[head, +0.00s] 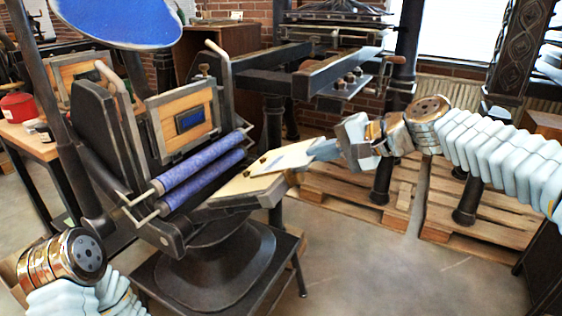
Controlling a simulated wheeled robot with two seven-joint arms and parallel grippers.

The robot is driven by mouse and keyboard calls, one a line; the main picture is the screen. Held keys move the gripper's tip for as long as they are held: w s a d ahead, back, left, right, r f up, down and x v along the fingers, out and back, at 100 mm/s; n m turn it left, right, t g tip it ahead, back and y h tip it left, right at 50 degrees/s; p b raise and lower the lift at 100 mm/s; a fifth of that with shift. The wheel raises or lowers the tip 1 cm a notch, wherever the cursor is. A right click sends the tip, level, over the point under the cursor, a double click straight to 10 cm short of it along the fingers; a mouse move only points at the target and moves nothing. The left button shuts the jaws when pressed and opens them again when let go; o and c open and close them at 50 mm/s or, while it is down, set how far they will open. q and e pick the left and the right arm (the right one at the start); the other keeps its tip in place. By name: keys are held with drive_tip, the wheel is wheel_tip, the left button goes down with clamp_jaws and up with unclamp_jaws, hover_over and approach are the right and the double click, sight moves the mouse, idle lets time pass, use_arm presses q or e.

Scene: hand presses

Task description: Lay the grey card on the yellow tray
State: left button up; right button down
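A thin, pale grey card (285,158) shows in the head view at the right end of the small press. It lies over or just above the yellow tray (243,190), a pale yellowish board whose near part shows bare. I cannot tell whether the card touches the tray. My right gripper (316,150) reaches in from the right, its blue-grey fingers together at the card's right end, appearing shut on it. The fingers hide that end of the card. Of my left arm, only the wrist and sleeve show at the bottom left; its gripper is out of view.
The press has two blue rollers (202,178), a wood-framed panel (185,120) and a blue disc (118,20) above. A larger dark press (320,75) stands behind. Wooden pallets (345,185) lie at the right. The floor (400,265) in front is clear.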

drive_tip(key=s+d+r+p, duration=0.2)
drive_tip(key=d+r+p, duration=0.1)
drive_tip(key=r, duration=0.2)
drive_tip(key=shift+d, duration=0.15)
idle(0.4)
drive_tip(key=shift+s, duration=0.1)
